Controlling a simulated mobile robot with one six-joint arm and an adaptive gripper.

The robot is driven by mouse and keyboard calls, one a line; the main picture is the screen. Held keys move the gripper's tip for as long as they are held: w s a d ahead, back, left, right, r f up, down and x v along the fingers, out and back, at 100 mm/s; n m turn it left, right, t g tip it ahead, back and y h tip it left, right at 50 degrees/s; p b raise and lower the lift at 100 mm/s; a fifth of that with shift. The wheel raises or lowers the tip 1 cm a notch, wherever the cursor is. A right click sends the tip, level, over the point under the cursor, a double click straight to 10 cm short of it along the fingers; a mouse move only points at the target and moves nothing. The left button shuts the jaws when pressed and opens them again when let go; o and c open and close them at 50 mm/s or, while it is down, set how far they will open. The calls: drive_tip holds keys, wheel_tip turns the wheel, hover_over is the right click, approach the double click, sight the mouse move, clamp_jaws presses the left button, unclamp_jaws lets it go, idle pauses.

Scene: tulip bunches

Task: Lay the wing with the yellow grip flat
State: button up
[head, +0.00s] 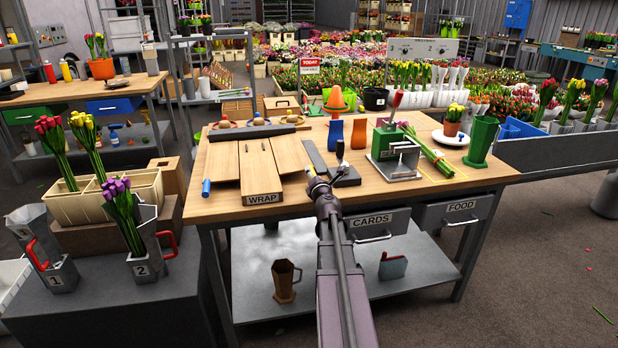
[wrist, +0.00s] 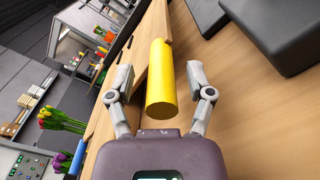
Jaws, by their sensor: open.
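The wooden wrap board (head: 257,172), labelled WRAP, lies on the workbench. Its left wing (head: 224,160) has a blue grip (head: 206,187). Its right wing (head: 289,153) is a wooden panel; I cannot tell its exact tilt. The yellow grip (wrist: 161,80) is a smooth cylinder beside a wooden panel edge in the wrist view. My gripper (wrist: 158,76) is open, with one finger on each side of the yellow grip and visible gaps between. In the head view my gripper (head: 312,178) is at the right wing's near corner and largely hides the grip.
A dark flat bar (head: 315,158) and a dark block (head: 344,176) lie just right of the board. Blue (head: 335,134) and orange (head: 358,134) vases and a green device (head: 388,143) stand beyond. Bare wood (head: 440,187) shows at the bench's right front.

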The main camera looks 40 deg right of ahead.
drive_tip(key=v, duration=1.2)
idle(0.4)
